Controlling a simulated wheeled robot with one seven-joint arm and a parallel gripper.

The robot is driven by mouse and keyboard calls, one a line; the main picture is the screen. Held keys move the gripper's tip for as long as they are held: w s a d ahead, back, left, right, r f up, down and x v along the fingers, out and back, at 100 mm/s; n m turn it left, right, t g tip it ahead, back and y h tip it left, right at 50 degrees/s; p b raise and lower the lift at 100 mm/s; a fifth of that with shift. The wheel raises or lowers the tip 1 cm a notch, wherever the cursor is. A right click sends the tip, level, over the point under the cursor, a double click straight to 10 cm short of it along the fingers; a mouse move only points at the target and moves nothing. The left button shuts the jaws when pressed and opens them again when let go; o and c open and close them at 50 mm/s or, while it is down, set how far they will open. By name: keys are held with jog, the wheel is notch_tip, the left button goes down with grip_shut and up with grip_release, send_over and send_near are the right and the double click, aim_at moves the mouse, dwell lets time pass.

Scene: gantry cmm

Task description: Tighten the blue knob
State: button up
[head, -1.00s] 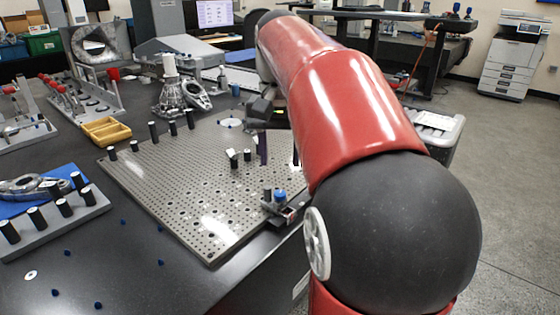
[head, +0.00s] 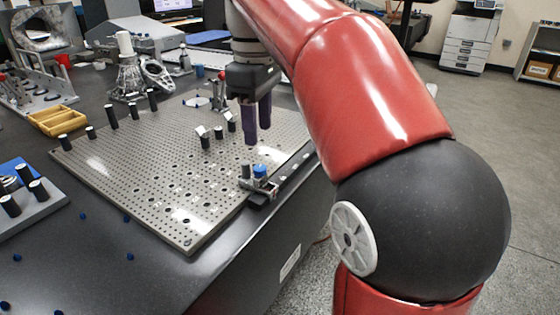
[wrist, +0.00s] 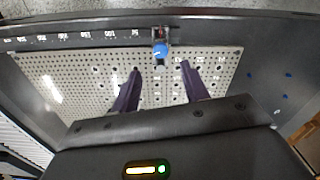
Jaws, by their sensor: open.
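The blue knob (head: 260,171) sits on top of a small dark clamp fixture (head: 266,193) at the near right edge of the perforated plate (head: 150,190). In the wrist view the blue knob (wrist: 161,54) is at the upper middle, ahead of and between the two finger tips. My gripper (head: 258,137) points down with its two purple fingers apart. It is empty and above the plate, a little behind the knob in the head view. In the wrist view my gripper (wrist: 160,66) shows both fingers spread, with the knob apart from them.
Two short black posts with white tops (head: 205,138) stand on the plate left of my fingers. More black posts line the plate's far left edge. A yellow tray (head: 57,121) and a grey casting (head: 130,78) lie beyond. Loose blue caps dot the table at the left.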

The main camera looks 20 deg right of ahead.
aim_at(259, 167)
notch_tip(259, 167, down, 8)
jog(key=shift+r+b, duration=0.2)
jog(key=shift+b, duration=0.8)
jog(key=shift+c, duration=0.5)
grip_shut()
jog(key=shift+r+m+p, duration=0.1)
jog(key=shift+m+p, duration=0.2)
jog(key=m+p, duration=0.2)
jog(key=m, duration=0.1)
jog(key=shift+r+m, duration=0.1)
jog(key=shift+m, duration=0.2)
jog(key=shift+m+p, duration=1.2)
jog(key=shift+m, duration=1)
